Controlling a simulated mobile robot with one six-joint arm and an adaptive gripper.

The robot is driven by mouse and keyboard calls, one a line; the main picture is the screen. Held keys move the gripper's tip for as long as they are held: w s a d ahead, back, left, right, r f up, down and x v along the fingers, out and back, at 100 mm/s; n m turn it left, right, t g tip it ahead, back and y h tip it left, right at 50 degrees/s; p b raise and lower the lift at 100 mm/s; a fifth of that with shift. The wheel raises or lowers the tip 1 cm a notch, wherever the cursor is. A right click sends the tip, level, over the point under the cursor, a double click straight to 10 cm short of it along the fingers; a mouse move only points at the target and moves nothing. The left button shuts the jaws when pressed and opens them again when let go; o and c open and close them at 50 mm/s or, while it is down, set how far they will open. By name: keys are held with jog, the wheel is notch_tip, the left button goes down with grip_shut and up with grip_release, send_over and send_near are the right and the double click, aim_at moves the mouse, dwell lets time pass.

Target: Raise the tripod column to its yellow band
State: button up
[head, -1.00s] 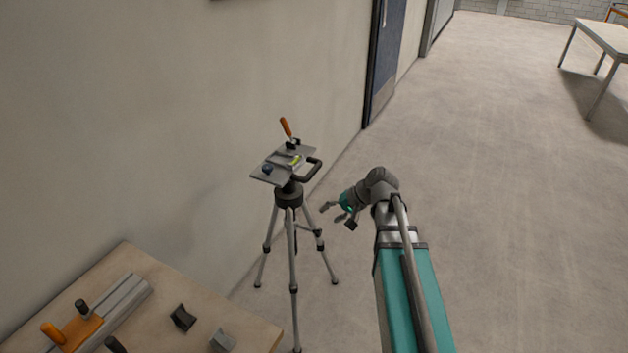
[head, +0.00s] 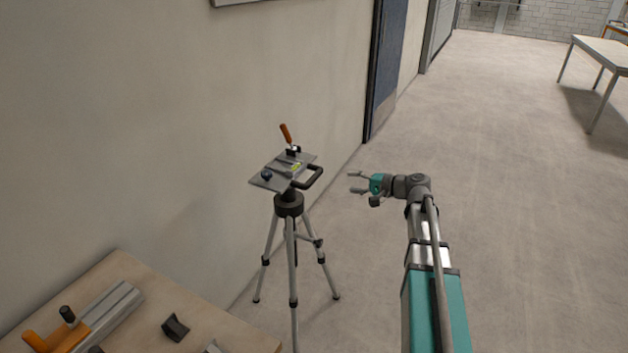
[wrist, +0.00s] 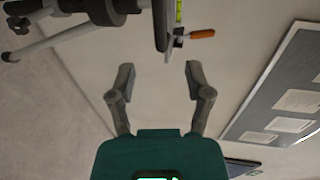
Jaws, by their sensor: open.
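The tripod (head: 291,250) stands upright on the floor beside the wall, its legs spread. No yellow band can be made out on the column. My gripper (head: 357,182) is open and empty, to the right of the plate and apart from it. In the wrist view the open fingers (wrist: 157,80) point toward the dark loop handle (wrist: 160,25), with the orange clamp handle (wrist: 201,34) right of it.
A wooden bench (head: 215,318) with an orange-handled fixture (head: 70,330) and dark blocks (head: 175,328) is at the lower left. The wall (head: 180,130) is close behind the tripod. Floor to the right is clear; a table (head: 605,55) stands far off.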

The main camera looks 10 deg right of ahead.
aim_at(314, 179)
jog(key=shift+w+a, duration=0.1)
jog(key=b+x, duration=0.3)
jog(key=x, duration=1)
jog(key=shift+w+a+f, duration=0.1)
jog(key=shift+w+a, duration=0.05)
jog(key=shift+a, duration=0.05)
grip_shut()
